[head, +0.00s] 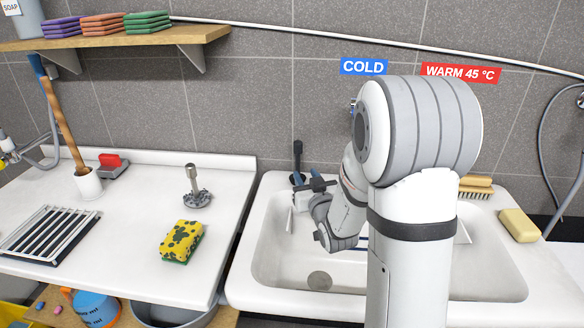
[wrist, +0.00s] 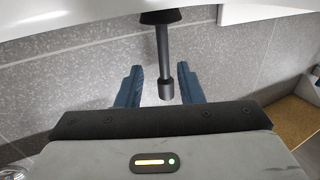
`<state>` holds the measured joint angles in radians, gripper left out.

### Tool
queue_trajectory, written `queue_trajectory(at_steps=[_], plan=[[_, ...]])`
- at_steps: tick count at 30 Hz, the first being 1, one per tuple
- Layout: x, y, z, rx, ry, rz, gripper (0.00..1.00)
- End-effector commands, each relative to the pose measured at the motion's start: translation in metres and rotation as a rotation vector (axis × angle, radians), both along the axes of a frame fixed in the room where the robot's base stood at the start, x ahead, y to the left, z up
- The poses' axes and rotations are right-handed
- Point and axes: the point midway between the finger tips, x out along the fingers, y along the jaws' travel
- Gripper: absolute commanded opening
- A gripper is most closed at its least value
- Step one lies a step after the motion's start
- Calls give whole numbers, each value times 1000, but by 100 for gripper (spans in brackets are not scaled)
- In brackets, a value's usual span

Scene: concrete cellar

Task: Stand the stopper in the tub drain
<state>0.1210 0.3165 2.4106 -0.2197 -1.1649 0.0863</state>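A black stopper-like piece (head: 297,153) with an upright stem stands at the tub's back left rim. The wrist view shows its stem (wrist: 163,55) with a thicker end, and a wide black base by a white edge. My gripper (head: 299,181) is at the stem. Its blue fingers (wrist: 158,88) are open on either side, with a gap each side.
A grey metal flanged post (head: 196,190) and a yellow sponge (head: 181,242) are on the left counter (head: 130,245). A brush (head: 475,187) and a soap-like block (head: 519,225) lie on the right rim. My arm hides much of the tub's right half.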

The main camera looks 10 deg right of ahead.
Motion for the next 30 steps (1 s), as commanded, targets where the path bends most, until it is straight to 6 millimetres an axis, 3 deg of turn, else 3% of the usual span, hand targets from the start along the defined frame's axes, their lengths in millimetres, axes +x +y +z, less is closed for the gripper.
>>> queue_trajectory(at_steps=[15, 24, 30], plan=[[66, 9, 1, 1, -1, 1, 34], [71, 9, 0, 2, -1, 0, 34], [71, 9, 0, 2, -1, 0, 18]])
